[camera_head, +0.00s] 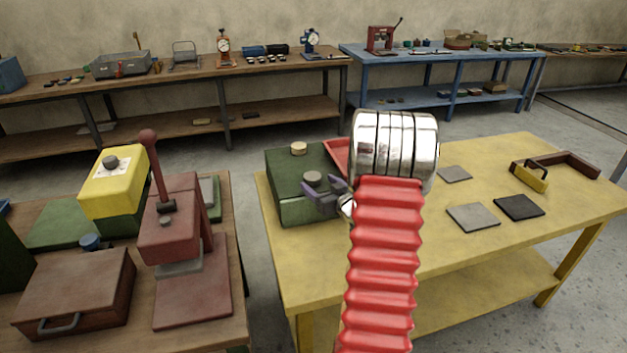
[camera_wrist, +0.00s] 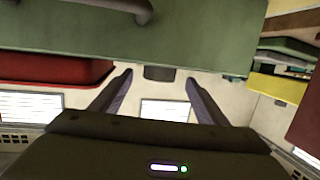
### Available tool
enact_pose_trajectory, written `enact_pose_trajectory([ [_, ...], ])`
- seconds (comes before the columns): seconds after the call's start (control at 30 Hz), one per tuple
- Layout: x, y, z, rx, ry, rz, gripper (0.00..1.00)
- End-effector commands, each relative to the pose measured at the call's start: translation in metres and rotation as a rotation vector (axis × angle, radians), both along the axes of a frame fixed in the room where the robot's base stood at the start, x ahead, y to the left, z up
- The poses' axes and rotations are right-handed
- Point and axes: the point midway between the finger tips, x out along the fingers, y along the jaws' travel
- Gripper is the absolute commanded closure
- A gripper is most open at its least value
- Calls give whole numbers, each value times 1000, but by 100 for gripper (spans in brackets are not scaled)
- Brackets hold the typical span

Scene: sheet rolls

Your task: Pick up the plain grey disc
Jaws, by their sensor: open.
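A plain grey disc (camera_head: 312,178) lies on top of the green box (camera_head: 288,203) at the left end of the yellow table. My gripper (camera_head: 320,189) is beside that box's top, close to the disc, with its purple fingers apart. In the wrist view, which looks upside down, a dark grey disc (camera_wrist: 160,73) shows at the edge of the green box (camera_wrist: 185,45), between my two open fingers (camera_wrist: 158,80). The fingers do not appear to touch it. My red arm hides part of the area right of the box.
A beige disc (camera_head: 299,148) sits further back on the green box. A red tray (camera_head: 338,150) is just right of it. Flat square plates (camera_head: 473,217) lie on the table.

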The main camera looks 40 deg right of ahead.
Motion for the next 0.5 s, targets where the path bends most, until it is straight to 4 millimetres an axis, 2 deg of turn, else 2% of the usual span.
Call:
enact_pose_trajectory([
  [0.23,29,-10,-8,-1,0,2,32],
  [0.5,33,-11,-9,-1,0,1,32],
])
